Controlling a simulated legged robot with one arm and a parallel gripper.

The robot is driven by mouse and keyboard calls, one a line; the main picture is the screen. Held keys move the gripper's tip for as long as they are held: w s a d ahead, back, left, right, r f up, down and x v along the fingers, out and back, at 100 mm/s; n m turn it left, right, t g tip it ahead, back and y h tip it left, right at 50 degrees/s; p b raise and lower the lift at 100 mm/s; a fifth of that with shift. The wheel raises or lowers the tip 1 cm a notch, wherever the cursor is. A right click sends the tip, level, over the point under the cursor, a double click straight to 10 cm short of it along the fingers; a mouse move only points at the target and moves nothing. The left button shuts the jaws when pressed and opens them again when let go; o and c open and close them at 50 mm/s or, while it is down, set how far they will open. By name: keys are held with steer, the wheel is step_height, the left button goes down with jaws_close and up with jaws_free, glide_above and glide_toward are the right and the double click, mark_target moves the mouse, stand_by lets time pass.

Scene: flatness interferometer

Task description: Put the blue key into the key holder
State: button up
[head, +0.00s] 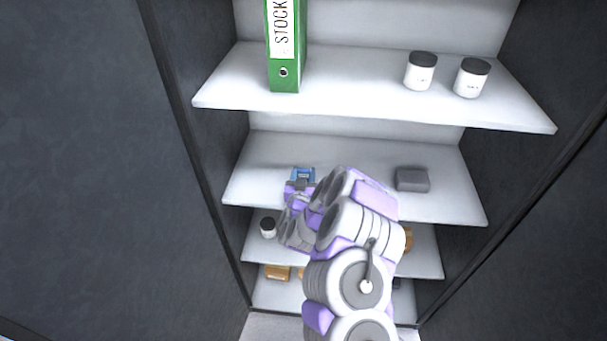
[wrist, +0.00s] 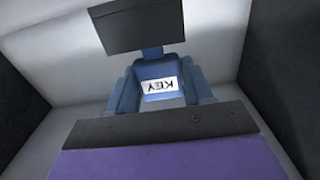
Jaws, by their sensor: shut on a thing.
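The blue key holder (wrist: 122,92) with a white KEY label (wrist: 160,88) is in the middle of the wrist view, between my dark upper and lower jaws. In the head view the blue holder (head: 303,174) stands on the middle shelf, just beyond my gripper (head: 301,185). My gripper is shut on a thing. A small blue piece (wrist: 152,53), apparently the blue key, shows just under the upper jaw and in front of or against the holder. Most of it is hidden, and I cannot tell whether it sits in the holder.
A dark grey block (head: 412,180) lies on the same shelf (head: 262,190) to the right. The shelf above (head: 340,108) carries a green STOCK binder (head: 284,60) and two white jars (head: 420,72). Dark cabinet walls close in both sides. Lower shelves hold a jar (head: 267,227) and orange items (head: 277,272).

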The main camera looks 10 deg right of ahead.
steer(key=shift+f, duration=0.45)
stand_by(0.3)
steer(key=o, duration=1.2)
